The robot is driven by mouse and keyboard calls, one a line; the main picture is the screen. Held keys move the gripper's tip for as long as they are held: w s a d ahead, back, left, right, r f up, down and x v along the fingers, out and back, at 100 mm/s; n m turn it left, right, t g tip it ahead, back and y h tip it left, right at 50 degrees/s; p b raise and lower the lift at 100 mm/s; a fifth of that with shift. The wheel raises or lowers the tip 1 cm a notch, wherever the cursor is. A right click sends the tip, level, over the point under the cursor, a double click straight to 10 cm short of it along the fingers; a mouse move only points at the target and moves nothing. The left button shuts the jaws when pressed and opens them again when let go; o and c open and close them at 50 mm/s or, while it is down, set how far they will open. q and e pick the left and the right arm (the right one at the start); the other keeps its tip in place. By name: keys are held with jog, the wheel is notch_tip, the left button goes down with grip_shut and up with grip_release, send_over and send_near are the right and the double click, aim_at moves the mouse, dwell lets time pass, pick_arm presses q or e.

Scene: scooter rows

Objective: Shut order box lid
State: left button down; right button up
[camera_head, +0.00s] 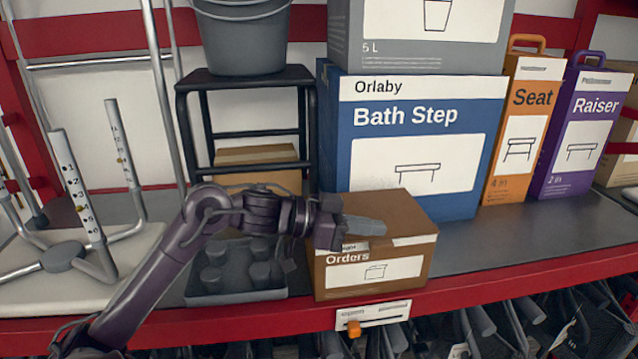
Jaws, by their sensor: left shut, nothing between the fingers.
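The order box (368,280) is a brown carton with a white "Orders" label on its front. It stands near the front edge of the shelf, right of centre. Its brown top (402,212) lies about flat, with a pale strip along the front edge. My left gripper (380,228) is shut and empty, over the front left part of the top. I cannot tell whether the fingertips touch the lid. My wrist hides the left part of the top. My right gripper is not in view.
A grey tray (232,298) with dark round pieces is left of the box. A blue Bath Step carton (350,140) stands close behind it. A black stool (245,82) holding a grey bucket (243,40) is behind left. The shelf (520,245) is clear to the right.

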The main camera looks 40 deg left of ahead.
pick_arm(q)
jog(key=r+b+v, duration=0.1)
jog(key=b+v, duration=0.1)
jog(key=v, duration=0.8)
jog(key=shift+s+r, duration=0.25)
jog(key=shift+r, duration=0.25)
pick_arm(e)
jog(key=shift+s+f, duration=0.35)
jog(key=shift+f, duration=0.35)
pick_arm(q)
jog(key=shift+d, duration=0.15)
